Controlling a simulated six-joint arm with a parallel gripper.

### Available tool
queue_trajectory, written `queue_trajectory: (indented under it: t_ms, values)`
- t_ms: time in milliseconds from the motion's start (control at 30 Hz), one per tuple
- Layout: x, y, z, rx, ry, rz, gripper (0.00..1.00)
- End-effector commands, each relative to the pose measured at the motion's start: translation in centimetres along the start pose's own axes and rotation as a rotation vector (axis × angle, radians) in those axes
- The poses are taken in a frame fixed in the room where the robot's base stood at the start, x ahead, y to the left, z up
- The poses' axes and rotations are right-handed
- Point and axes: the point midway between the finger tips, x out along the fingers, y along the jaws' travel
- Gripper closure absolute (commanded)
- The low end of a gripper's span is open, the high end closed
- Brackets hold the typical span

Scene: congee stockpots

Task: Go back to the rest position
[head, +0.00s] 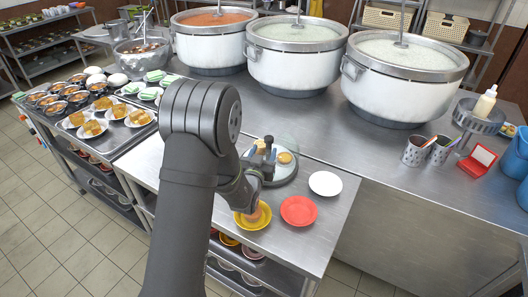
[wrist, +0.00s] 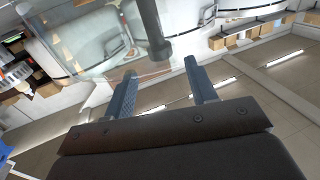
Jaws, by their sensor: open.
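A red plate (head: 299,211) and a white plate (head: 325,184) lie to the right, both empty.
Three large stockpots (head: 297,58) stand along the back. Plates of food and bowls (head: 92,129) fill the left counter. Perforated utensil cups (head: 415,152), a squeeze bottle (head: 484,104) and an open red box (head: 478,159) stand at the right. The counter's middle right is clear.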

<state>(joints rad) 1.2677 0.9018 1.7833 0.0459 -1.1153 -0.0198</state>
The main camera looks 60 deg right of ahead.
Motion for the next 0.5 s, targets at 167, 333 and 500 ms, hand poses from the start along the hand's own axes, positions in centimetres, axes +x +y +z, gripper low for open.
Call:
queue_trajectory:
  t_ms: [167, 333, 500]
  values:
    - [0.4, 0.0, 0.0, 0.0, 0.001, 0.0, 0.48]
    - [2.4, 0.0, 0.0, 0.0, 0.002, 0.0, 0.48]
    - [5.5, 0.0, 0.0, 0.0, 0.002, 0.0, 0.48]
